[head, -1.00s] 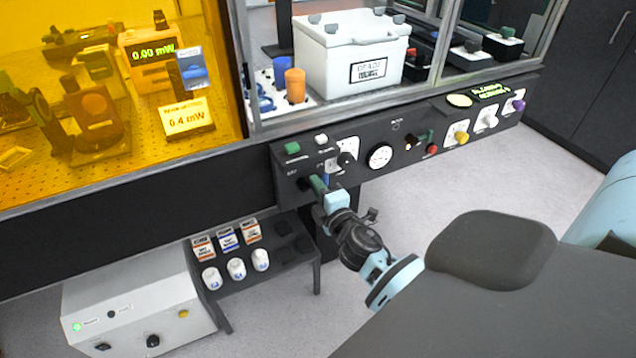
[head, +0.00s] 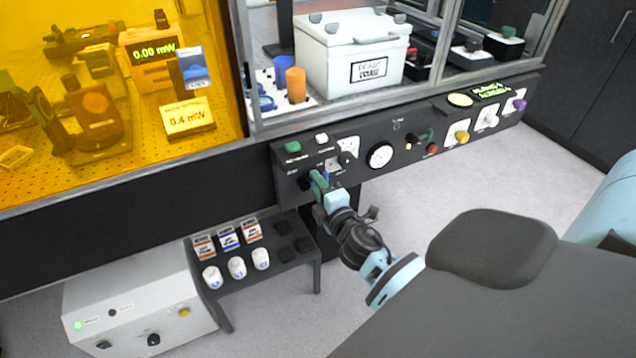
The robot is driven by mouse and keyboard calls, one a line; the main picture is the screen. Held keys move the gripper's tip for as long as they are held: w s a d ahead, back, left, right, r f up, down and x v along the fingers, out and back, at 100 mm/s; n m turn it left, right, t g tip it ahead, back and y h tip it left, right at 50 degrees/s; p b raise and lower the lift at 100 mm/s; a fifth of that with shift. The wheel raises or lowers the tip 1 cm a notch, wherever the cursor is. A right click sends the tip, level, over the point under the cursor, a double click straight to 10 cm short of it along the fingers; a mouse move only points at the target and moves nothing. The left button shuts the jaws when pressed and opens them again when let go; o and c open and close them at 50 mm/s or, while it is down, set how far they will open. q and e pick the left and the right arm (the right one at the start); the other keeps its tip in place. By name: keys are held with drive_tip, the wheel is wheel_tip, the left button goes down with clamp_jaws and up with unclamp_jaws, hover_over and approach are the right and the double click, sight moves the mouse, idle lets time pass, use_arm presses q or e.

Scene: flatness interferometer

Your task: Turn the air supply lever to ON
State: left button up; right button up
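The black control panel (head: 460,120) runs below the glass enclosure. My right gripper (head: 322,184) is at the left end of this panel, by a green lever-like part (head: 317,182) that I take for the air supply lever. They overlap, and I cannot tell whether the fingers are closed on it or only beside it. The panel lettering is too small to read, so the ON side is unclear. A second small green handle (head: 427,134) sits right of the round gauge (head: 380,156). My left gripper is out of view.
A black knob (head: 346,160) and a green button (head: 292,147) are close to my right gripper. Yellow (head: 461,137), white and purple knobs are farther right. A low black stand (head: 286,254) with several bottles and a grey box (head: 135,292) are below left.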

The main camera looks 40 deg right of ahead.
drive_tip(key=shift+s, duration=0.1)
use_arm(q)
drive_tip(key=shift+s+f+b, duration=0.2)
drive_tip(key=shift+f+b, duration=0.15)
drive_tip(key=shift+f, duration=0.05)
use_arm(e)
drive_tip(key=v, duration=0.7)
drive_tip(key=shift+s, duration=0.3)
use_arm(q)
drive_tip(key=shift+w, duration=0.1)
use_arm(e)
drive_tip(key=shift+a, duration=0.1)
